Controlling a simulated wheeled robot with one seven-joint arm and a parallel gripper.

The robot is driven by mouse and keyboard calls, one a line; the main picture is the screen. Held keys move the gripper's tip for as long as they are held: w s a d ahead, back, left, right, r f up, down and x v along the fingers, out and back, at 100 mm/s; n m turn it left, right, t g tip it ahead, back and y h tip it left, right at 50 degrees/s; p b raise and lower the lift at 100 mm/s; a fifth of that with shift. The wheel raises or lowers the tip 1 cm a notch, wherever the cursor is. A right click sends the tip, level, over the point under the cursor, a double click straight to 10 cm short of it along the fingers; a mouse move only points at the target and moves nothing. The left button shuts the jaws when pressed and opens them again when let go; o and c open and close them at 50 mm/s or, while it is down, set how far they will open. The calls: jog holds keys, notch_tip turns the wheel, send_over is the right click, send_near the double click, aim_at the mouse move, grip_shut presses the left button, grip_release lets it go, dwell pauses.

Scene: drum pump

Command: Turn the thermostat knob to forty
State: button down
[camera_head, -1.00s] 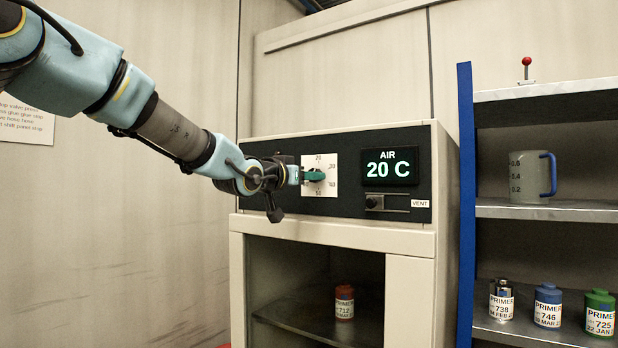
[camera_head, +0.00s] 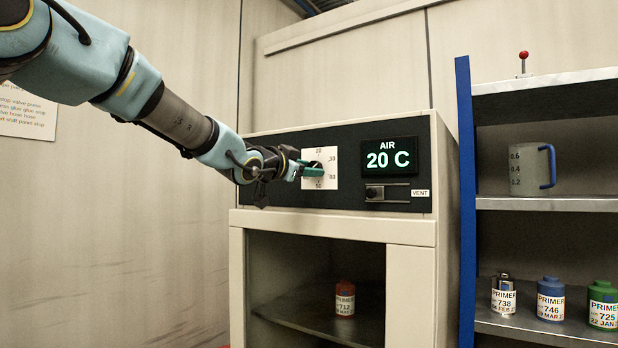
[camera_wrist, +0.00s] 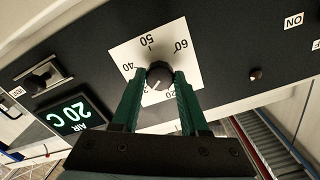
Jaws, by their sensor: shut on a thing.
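The thermostat knob (camera_wrist: 159,74) is a dark round knob on a white dial plate (camera_wrist: 188,49) in the oven's black panel. In the wrist view my gripper (camera_wrist: 158,80) has its green fingers on either side of the knob, shut on it. A pale pointer mark on the knob points down-left, near the 30, which a finger partly hides. The 40 stands to the left of the knob. In the head view my gripper (camera_head: 318,171) covers most of the knob. The AIR display (camera_head: 390,160) reads 20 C.
A vent slider (camera_head: 376,192) sits below the display. The oven's lower chamber is open in front and holds a red primer can (camera_head: 345,298). A blue-edged shelf (camera_head: 545,204) on the right holds a jug (camera_head: 527,170) and several primer cans.

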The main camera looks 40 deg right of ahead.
jog(key=m+b, duration=0.5)
jog(key=m, duration=0.7)
jog(key=shift+m, duration=0.4)
dwell(0.3)
jog(key=shift+c, duration=2.1)
grip_release()
jog(key=shift+r, duration=0.1)
jog(key=b+v, duration=0.2)
jog(key=v, duration=0.8)
jog(key=shift+a, duration=0.4)
